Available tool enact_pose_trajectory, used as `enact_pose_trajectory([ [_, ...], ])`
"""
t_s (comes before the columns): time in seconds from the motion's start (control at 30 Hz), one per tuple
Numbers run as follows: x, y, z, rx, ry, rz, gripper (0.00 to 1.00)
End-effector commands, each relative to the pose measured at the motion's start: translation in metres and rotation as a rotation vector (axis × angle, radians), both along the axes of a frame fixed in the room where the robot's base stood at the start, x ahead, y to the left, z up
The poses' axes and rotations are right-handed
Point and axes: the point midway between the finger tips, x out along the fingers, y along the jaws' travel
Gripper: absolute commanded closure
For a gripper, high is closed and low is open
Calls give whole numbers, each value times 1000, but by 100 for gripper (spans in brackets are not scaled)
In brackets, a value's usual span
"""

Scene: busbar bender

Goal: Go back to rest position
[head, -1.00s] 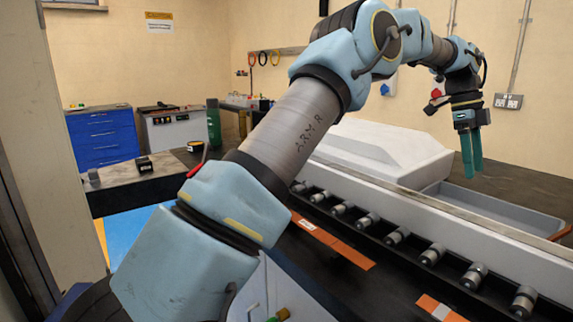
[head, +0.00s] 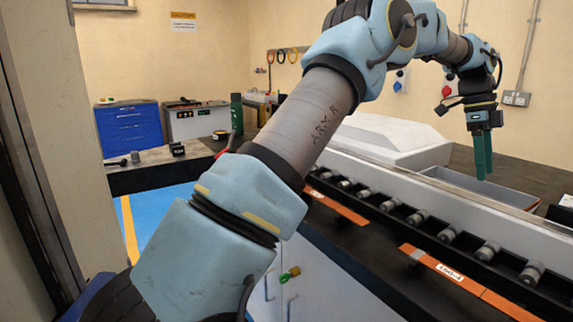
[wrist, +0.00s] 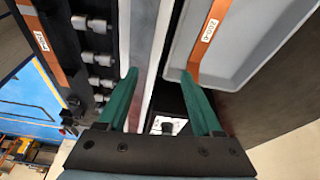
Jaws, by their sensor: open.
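My gripper (head: 482,155) hangs from my raised arm at the upper right of the head view, its green fingers pointing down. It is above the bench near the grey tray (head: 480,188). The wrist view shows the two green fingers (wrist: 160,100) spread apart with nothing held between them. Below them are a pale rail and a dark gap with a small light item in it that I cannot make out.
A row of grey rollers (head: 418,217) runs along the bench beside an orange labelled strip (head: 440,268). A white sloped cover (head: 385,140) stands behind. A blue drawer cabinet (head: 130,128) is at the back left. Blue floor (head: 160,215) lies open at left.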

Motion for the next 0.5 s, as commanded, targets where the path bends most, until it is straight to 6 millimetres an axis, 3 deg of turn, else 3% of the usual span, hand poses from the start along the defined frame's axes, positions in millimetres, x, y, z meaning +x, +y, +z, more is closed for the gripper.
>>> enact_pose_trajectory([
  [0.27,26,41,-7,40,-23,212,33],
  [0.5,57,111,-23,91,-49,534,33],
])
